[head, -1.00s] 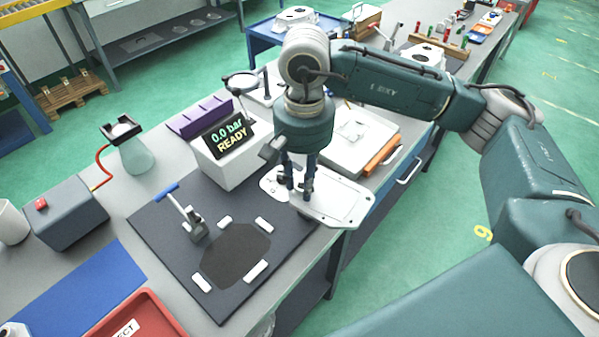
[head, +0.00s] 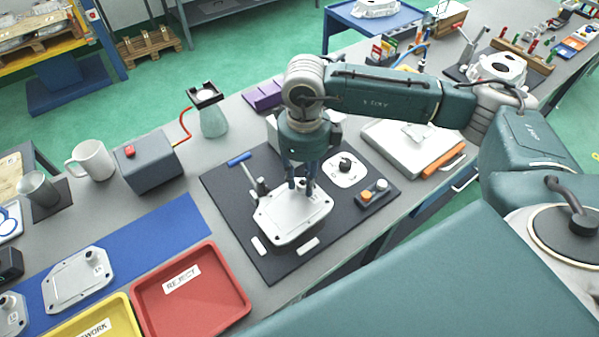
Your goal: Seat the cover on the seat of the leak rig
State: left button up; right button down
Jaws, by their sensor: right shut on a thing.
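The cover (head: 285,222) is a flat light-grey metal casting with rounded corners. My right gripper (head: 301,187) is shut on it from above. The cover lies over the seat area of the leak rig (head: 223,186), a dark plate, and hides the dark seat pad. Two white locating blocks show along its near side, one at the left (head: 258,246) and one at the right (head: 309,245). I cannot tell whether the cover touches the seat or hovers just above it. A toggle clamp (head: 257,184) with a blue handle stands at its left. My left gripper is not in view.
The red reject tray (head: 190,292), yellow tray (head: 95,322) and blue mat (head: 165,235) with another casting (head: 78,280) lie left. A grey box (head: 150,163) stands behind.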

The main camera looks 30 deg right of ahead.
aim_at(301, 196)
jog(key=shift+w+a+f+m, duration=0.1)
jog(key=shift+a+m, duration=0.05)
jog(key=shift+m, duration=0.25)
jog(key=shift+f+b, duration=0.1)
jog(key=shift+b, duration=0.35)
notch_tip(301, 196, down, 6)
jog(key=b, duration=0.5)
jog(key=shift+r, duration=0.2)
jog(key=shift+b, duration=0.9)
dwell(1.3)
jog(key=shift+f, duration=0.2)
jog(key=shift+f+b, duration=0.3)
jog(key=shift+b, duration=0.2)
jog(key=shift+f+b, duration=0.55)
